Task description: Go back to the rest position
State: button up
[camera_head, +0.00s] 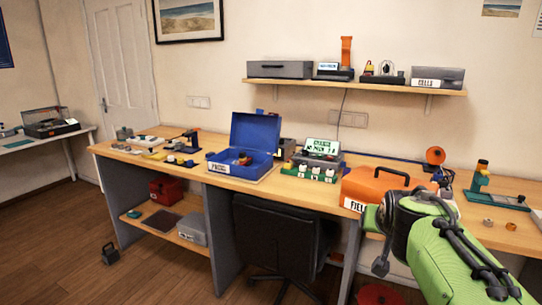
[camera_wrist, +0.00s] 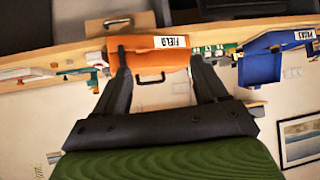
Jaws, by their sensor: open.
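My gripper (camera_wrist: 159,56) shows in the wrist view, which is upside down. Its two dark fingers stand wide apart and nothing is held between them. Beyond the fingers is the orange case labelled FIELD (camera_wrist: 160,58), apart from them as far as I can tell. In the head view the orange case (camera_head: 372,187) sits on the workbench (camera_head: 330,185), its lid shut. My green arm fills the lower right of that view, in front of the bench. My gripper's fingers cannot be made out there.
An open blue box (camera_head: 240,165) and a green block with a display (camera_head: 318,160) stand left of the orange case. A teal stand (camera_head: 482,180) is at the right. A wall shelf (camera_head: 352,86) hangs above. A black chair (camera_head: 275,235) stands under the bench.

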jog(key=s+a+f+n+g+y, duration=0.1)
jog(key=s+a+f, duration=0.2)
jog(key=s, duration=0.7)
jog(key=s+a+f+n+g+y+p, duration=0.1)
jog(key=s+a+f+g, duration=0.15)
jog(key=s, duration=0.85)
jog(key=s+a+f+n+g+y, duration=0.1)
jog(key=s+a+f, duration=0.25)
jog(key=s, duration=0.65)
notch_tip(320, 180, up, 14)
jog(key=p, duration=1.3)
jog(key=shift+a+r, duration=0.15)
jog(key=shift+r, duration=0.05)
jog(key=shift+t, duration=0.25)
jog(key=shift+c, duration=0.3)
